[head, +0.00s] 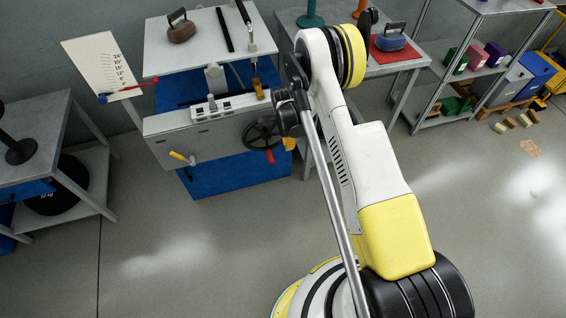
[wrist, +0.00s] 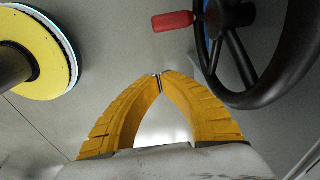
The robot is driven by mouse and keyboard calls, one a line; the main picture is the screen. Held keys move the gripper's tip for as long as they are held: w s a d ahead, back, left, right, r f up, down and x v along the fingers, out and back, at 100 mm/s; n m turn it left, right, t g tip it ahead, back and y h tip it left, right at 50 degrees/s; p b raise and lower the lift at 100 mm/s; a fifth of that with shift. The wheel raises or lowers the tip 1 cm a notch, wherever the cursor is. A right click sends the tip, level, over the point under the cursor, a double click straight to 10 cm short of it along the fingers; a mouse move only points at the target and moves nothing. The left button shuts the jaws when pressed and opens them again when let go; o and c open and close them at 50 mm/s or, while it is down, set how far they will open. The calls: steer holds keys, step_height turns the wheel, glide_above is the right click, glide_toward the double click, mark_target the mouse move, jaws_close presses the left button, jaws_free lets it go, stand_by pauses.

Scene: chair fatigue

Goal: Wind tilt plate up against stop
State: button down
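The black handwheel (head: 250,140) is on the front of the grey machine body (head: 185,140), with its red handle (head: 269,157) at the bottom. In the wrist view the wheel (wrist: 204,62) is at the upper right and the red handle (wrist: 173,21) points left. My gripper (wrist: 160,80) has yellow fingers with their tips together, nothing visible between them, and apart from the handle. It shows in the head view (head: 289,144) just right of the wheel, partly hidden by my arm. The pale tilt plate (head: 185,58) lies above the machine; its contact with a stop is unclear.
A scale board (head: 104,66) with a red-and-blue pointer (head: 125,93) stands left of the plate. A curling-stone-like weight (head: 181,29) sits on the plate. A yellow-handled lever (head: 181,157) sticks out of the machine's front. Side tables flank it; the front floor is clear.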

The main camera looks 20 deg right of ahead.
steer(key=a+f+b, duration=0.3)
steer(key=f+b, duration=0.2)
steer(key=f, duration=0.4)
steer(key=shift+f+b, duration=0.25)
steer(key=shift+b, duration=0.15)
steer(key=shift+a, duration=0.15)
steer(key=shift+a+f+y, duration=0.1)
steer(key=shift+a+y, duration=0.05)
steer(key=shift+y, duration=0.15)
steer(key=shift+a+f+y, duration=0.1)
steer(key=shift+a+y, duration=0.2)
steer(key=shift+y, duration=0.1)
